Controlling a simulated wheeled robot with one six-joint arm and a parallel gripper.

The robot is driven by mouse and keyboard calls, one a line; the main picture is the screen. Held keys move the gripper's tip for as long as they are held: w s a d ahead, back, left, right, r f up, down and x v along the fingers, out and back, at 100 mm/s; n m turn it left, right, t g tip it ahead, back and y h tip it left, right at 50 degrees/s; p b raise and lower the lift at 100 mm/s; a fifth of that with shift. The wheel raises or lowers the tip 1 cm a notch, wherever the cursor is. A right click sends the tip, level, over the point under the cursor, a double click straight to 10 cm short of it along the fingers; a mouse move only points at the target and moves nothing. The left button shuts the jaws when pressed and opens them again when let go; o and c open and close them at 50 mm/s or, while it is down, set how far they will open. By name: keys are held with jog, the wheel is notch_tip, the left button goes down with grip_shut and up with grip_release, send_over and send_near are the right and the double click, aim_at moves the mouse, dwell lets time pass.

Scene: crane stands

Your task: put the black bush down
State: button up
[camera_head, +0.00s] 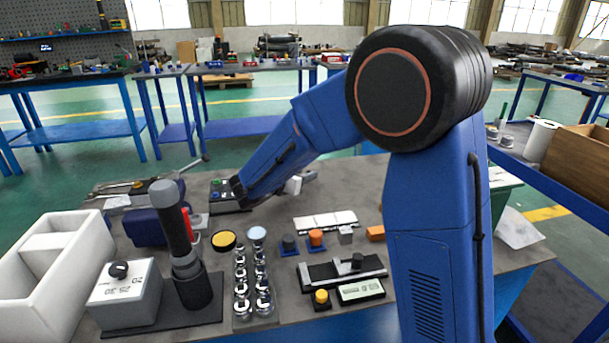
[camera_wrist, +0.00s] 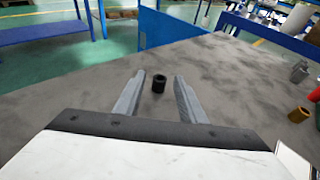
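The black bush (camera_wrist: 158,86) is a small dark cylinder with a hole in its top. In the wrist view it stands upright on the grey table top (camera_wrist: 80,97). My gripper (camera_wrist: 159,76) has its two grey fingers spread, one on each side of the bush in the picture. A gap shows between the bush and each finger, so the fingers do not grip it. I cannot tell how far above the table the fingertips are. In the head view my blue arm reaches over the table, and I cannot make out the gripper's fingers or this bush there.
In the wrist view a brass bush (camera_wrist: 299,114) and a grey metal part (camera_wrist: 299,72) stand at the right; the table around the black bush is clear. In the head view a white bin (camera_head: 40,240), a dark upright post (camera_head: 177,225) and chrome balls (camera_head: 241,285) crowd the front left.

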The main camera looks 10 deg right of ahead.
jog(key=v, duration=1.1)
jog(key=shift+r, duration=0.1)
